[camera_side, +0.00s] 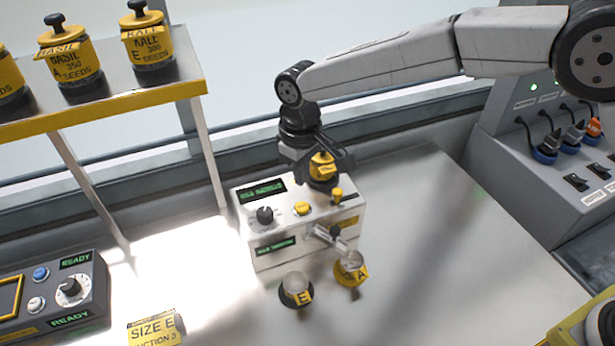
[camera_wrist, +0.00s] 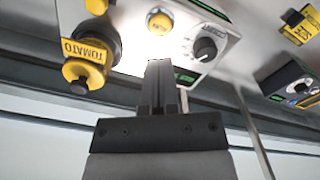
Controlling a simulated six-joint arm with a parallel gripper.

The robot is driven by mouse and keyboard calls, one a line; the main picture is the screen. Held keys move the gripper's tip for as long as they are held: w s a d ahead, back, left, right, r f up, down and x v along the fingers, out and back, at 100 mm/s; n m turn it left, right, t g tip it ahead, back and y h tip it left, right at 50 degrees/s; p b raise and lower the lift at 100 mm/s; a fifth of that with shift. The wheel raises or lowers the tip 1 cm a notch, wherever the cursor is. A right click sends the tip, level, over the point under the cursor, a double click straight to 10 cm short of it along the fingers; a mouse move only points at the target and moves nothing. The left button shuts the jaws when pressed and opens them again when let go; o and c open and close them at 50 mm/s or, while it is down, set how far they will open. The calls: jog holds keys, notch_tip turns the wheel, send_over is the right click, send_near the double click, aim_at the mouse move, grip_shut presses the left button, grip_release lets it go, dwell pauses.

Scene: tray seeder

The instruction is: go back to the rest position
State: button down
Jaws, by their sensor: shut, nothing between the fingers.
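My gripper (camera_wrist: 160,72) is shut and empty in the wrist view, its two dark fingers close together. Its tips point towards the white machine's panel, beside the yellow seed canister labelled TOMATO (camera_wrist: 88,47). In the side view the same yellow canister (camera_side: 322,167) sits on top of the white machine (camera_side: 290,232), and my dark gripper is right above and behind it. The fingertips are partly hidden there, so I cannot tell whether they touch it.
A shelf (camera_side: 130,104) with several yellow seed canisters stands at left. A READY control box (camera_side: 72,290) is at lower left, a grey console (camera_side: 560,190) at right. The right side of the table is clear.

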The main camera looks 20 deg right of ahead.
jog(key=shift+r, duration=0.5)
jog(key=s+d+m+t, duration=0.1)
jog(key=s+d+m, duration=0.3)
jog(key=d, duration=1.3)
jog(key=s+d+f+m+t, duration=0.1)
jog(key=s+d+f+m, duration=0.1)
jog(key=s+d, duration=1)
jog(key=s, duration=0.3)
jog(key=shift+d+t, duration=0.25)
jog(key=shift+t, duration=0.05)
